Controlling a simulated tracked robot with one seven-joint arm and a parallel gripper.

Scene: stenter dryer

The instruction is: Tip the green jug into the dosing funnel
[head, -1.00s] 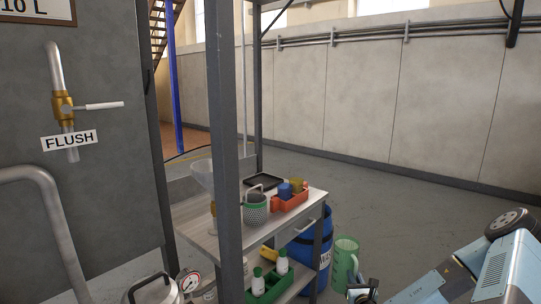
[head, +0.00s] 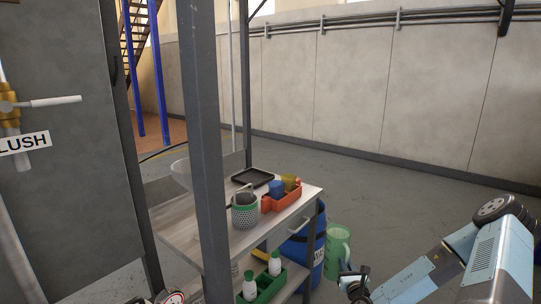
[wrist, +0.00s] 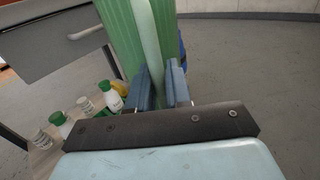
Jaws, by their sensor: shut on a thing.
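The green jug (head: 338,250) is upright at the right end of the bench, beside the blue drum. My gripper (head: 354,275) is at its right side, with its fingers shut on the jug's handle. In the wrist view, the pale handle (wrist: 150,35) runs between the two blue fingers of my gripper (wrist: 159,75), and the ribbed green jug body (wrist: 120,30) is behind it. Whether the jug clears the floor cannot be told. A clear funnel (head: 181,173), apparently the dosing funnel, is at the bench's left, partly hidden by the dark post.
The metal bench (head: 265,237) holds a perforated pot (head: 245,216), a red caddy (head: 280,202) and a black tray (head: 253,177). The dark post (head: 207,130) stands in front. A green crate (head: 266,285) with bottles is below. Blue drum (head: 309,262) adjoins the bench. Floor at right is clear.

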